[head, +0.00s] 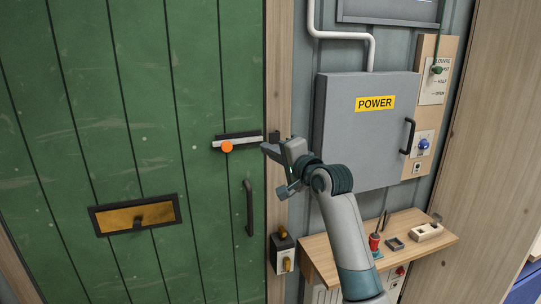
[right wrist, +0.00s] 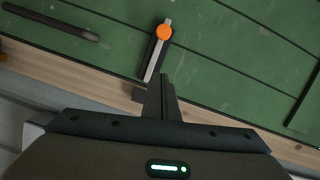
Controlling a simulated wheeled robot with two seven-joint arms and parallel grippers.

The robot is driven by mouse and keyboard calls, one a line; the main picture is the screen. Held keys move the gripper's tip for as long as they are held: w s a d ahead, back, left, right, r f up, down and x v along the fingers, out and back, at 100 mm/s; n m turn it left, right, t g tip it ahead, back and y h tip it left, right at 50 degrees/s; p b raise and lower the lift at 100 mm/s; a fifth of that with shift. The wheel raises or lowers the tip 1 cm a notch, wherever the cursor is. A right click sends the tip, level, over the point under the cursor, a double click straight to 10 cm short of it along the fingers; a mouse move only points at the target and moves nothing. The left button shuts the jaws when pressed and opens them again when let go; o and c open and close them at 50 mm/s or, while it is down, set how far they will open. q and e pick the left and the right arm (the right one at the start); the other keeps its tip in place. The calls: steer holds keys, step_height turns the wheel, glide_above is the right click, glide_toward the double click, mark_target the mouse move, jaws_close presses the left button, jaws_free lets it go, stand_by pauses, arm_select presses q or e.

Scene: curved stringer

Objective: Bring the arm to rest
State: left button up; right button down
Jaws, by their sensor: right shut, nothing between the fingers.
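My right gripper (head: 268,147) is shut and empty. In the head view it is in front of the frame edge of the green door, close to the right end of a bolt with an orange knob (head: 227,146). In the right wrist view the closed fingers (right wrist: 161,92) point at the green door, and the orange knob (right wrist: 165,32) lies beyond their tips. I cannot tell whether the fingers touch the bolt's end. My right arm (head: 345,225) reaches up from the lower right. My left gripper is not in view.
The green door (head: 90,120) has a dark handle (head: 249,208) and a brass letter plate (head: 137,216). A grey power box (head: 350,135) hangs right of my gripper. A wooden shelf (head: 325,258) with small items is beside my forearm. A switch panel (head: 432,85) is at the right.

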steer(key=shift+s+d, duration=0.2)
steer(key=shift+f, duration=0.1)
